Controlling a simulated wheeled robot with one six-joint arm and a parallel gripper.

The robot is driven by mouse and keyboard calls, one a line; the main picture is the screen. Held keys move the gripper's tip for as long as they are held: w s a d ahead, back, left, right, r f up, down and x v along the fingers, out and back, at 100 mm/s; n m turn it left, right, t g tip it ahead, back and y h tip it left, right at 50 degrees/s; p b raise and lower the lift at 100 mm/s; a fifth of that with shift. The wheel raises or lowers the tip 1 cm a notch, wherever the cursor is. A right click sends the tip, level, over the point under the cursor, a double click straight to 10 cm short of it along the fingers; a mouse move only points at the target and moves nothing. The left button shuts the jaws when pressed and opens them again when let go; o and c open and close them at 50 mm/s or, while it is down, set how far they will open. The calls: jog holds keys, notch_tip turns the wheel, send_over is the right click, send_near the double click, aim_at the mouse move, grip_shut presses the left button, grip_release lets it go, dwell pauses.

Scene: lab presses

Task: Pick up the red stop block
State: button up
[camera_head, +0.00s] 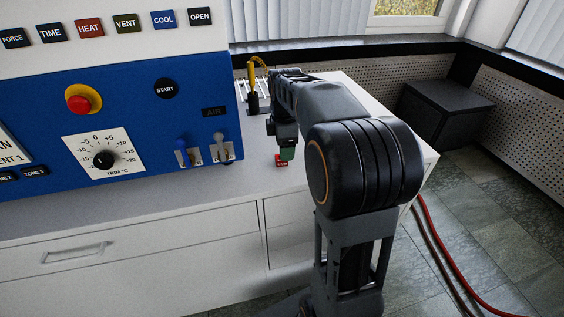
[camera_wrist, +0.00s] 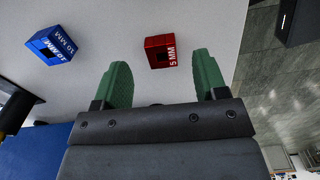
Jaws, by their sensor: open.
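The red stop block (camera_wrist: 160,51), marked "5 MM", lies on the white bench top. In the wrist view it is ahead of and between the green fingertips of my gripper (camera_wrist: 162,78), with clear bench on both sides of it. My gripper is open and empty.
A blue block (camera_wrist: 52,45) marked "10 MM" sits left of the red one in the wrist view. The blue press panel (camera_head: 130,120) stands to the left in the head view. A yellow-handled tool (camera_head: 252,88) stands behind my gripper. The bench edge lies to the right.

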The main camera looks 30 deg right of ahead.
notch_tip(320, 180, down, 4)
jog(key=shift+d+r+b, duration=0.1)
jog(key=shift+r+b, duration=0.05)
jog(key=shift+b, duration=0.35)
jog(key=shift+c, duration=0.2)
jog(key=shift+r, duration=0.1)
jog(key=c, duration=1)
jog(key=shift+r, duration=0.1)
